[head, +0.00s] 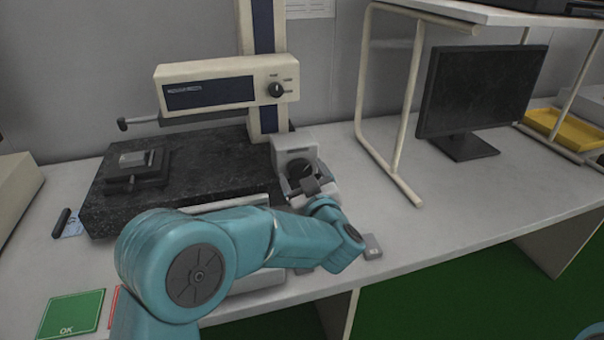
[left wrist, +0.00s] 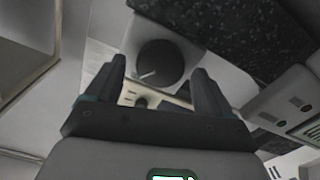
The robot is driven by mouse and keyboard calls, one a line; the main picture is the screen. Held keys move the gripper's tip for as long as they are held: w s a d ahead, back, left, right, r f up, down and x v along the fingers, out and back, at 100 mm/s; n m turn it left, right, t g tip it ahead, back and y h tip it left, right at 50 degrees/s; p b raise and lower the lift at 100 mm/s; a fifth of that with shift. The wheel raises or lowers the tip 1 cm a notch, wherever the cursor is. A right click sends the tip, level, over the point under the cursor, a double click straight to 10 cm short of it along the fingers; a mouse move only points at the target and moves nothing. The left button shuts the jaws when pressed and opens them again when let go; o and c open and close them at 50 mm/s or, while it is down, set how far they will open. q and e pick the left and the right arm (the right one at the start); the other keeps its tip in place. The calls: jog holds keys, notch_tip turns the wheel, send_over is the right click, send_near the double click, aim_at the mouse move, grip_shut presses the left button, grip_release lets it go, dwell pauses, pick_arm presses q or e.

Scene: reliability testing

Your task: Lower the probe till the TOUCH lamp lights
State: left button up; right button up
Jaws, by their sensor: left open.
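The probe (head: 140,121) is a thin arm sticking out left from the cream drive unit (head: 225,85) on the column. It hangs above a small metal block (head: 133,158) in a dark vise, with a visible gap. A grey housing at the column foot carries a dark round knob (head: 300,168), which shows in the left wrist view (left wrist: 160,63) with a white pointer line. My left gripper (head: 311,186) is open at the knob, its fingers (left wrist: 158,68) on either side of its lower part; contact cannot be told. I cannot make out the TOUCH lamp. My right gripper is out of view.
A black granite base (head: 215,165) carries the vise. A panel with buttons (left wrist: 290,105) lies at right in the left wrist view. A monitor (head: 480,90) and shelf frame (head: 415,90) stand right. A green OK pad (head: 72,314) lies front left.

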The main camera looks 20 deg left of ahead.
pick_arm(q)
jog(key=shift+w+a, duration=0.3)
jog(key=shift+w, duration=0.15)
jog(key=shift+c, duration=0.3)
jog(key=c, duration=1)
jog(key=shift+r, duration=0.1)
